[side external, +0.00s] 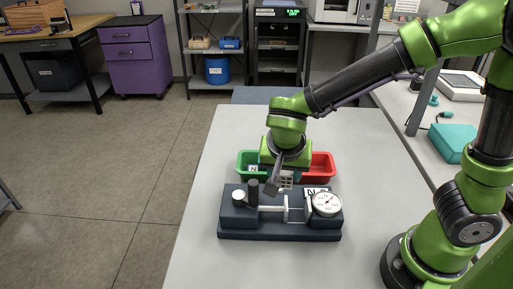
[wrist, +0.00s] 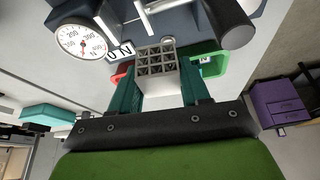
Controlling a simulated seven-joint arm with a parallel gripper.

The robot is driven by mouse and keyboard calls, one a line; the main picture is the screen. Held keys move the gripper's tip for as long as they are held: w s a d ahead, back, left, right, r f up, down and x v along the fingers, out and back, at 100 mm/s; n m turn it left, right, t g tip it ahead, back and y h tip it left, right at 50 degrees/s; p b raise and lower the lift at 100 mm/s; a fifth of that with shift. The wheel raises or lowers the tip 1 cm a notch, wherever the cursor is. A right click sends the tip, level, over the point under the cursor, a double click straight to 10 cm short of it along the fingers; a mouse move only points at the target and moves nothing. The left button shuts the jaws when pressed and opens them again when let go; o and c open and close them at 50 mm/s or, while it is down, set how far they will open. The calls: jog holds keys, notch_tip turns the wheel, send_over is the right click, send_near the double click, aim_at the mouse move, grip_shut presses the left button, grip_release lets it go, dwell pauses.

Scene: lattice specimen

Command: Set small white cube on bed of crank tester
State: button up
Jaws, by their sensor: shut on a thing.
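The small white cube (wrist: 155,60) is an open lattice block, held between the two green fingers of my gripper (wrist: 158,78) in the wrist view. My gripper (side external: 285,172) is shut on it. The crank tester (side external: 280,235) is a dark blue-grey base with a white round dial (side external: 326,204) at right, pale upright plates near the middle, and a knob and dark handle at left. The cube appears above the tester; contact with its bed cannot be told.
A green bin (side external: 242,160) and a red bin (side external: 327,162) stand behind the tester, partly hidden by my gripper. A dark upright cylinder (wrist: 228,22) shows close by in the wrist view. The grey table (side external: 200,262) is clear in front and at left.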

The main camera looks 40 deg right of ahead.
jog(key=m, duration=0.1)
jog(key=m+g, duration=0.1)
jog(key=m, duration=0.1)
jog(key=shift+s+a+f+m+h, duration=0.15)
jog(key=shift+s+m+h, duration=0.15)
jog(key=shift+s+h, duration=0.1)
jog(key=m, duration=0.1)
jog(key=m+g, duration=0.1)
jog(key=m, duration=0.1)
jog(key=shift+s+g, duration=0.3)
jog(key=shift+s, duration=0.05)
jog(key=s+d+m+g, duration=0.1)
jog(key=m+g, duration=0.1)
jog(key=m, duration=0.5)
jog(key=m+g+y, duration=0.1)
jog(key=m, duration=0.2)
send_near(301, 215)
jog(key=x, duration=0.6)
jog(key=o, duration=1)
